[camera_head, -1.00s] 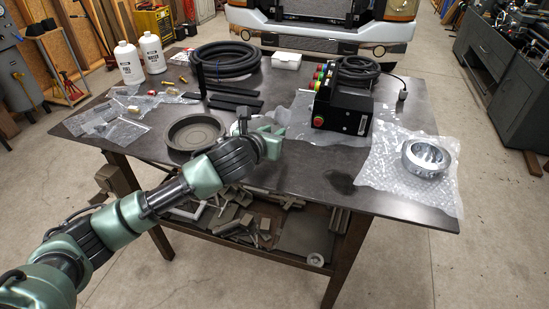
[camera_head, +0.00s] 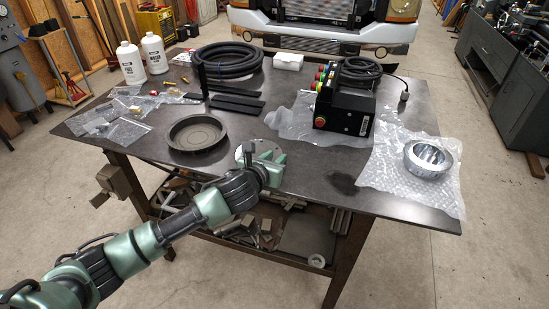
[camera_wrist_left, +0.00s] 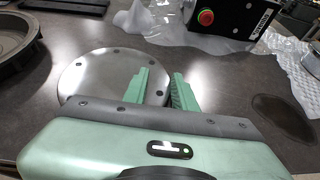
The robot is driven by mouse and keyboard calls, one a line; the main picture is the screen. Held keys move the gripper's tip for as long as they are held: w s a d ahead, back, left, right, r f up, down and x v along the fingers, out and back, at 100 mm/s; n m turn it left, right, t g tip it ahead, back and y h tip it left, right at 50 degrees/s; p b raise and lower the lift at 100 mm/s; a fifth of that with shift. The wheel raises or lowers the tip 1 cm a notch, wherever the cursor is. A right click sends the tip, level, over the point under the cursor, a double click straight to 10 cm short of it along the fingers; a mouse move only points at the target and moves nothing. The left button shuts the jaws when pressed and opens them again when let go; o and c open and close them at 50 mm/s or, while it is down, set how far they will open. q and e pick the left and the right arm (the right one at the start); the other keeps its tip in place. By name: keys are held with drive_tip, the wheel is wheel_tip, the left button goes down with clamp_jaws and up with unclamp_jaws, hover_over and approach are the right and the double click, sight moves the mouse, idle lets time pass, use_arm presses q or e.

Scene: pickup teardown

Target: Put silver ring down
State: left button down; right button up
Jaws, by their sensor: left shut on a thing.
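A shiny silver ring (camera_head: 428,158) lies on bubble wrap (camera_head: 380,170) at the table's right end; its edge shows in the left wrist view (camera_wrist_left: 313,60). My left gripper (camera_head: 270,160) is over the table's front middle, well left of that ring. In the left wrist view my left gripper (camera_wrist_left: 160,90) is shut on a flat, round silver disc with small rim holes (camera_wrist_left: 92,80). The left finger overlaps the disc's right part. The gripper body hides the disc's near edge, and I cannot tell whether it touches the table. My right gripper is not in view.
A dark round pan (camera_head: 195,132) sits left of my gripper. A black control box with buttons (camera_head: 343,108) stands behind on plastic sheet. A coiled hose (camera_head: 226,60) and black bars (camera_head: 236,103) lie at the back. Bare table (camera_head: 310,170) is to the right.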

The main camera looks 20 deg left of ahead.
use_arm(q)
drive_tip(key=c, duration=1.1)
unclamp_jaws()
drive_tip(key=shift+s+r, duration=0.1)
drive_tip(key=shift+r, duration=0.05)
drive_tip(key=v, duration=1.1)
drive_tip(key=shift+s+a+r, duration=0.1)
drive_tip(key=shift+s+r, duration=0.1)
drive_tip(key=shift+s, duration=0.15)
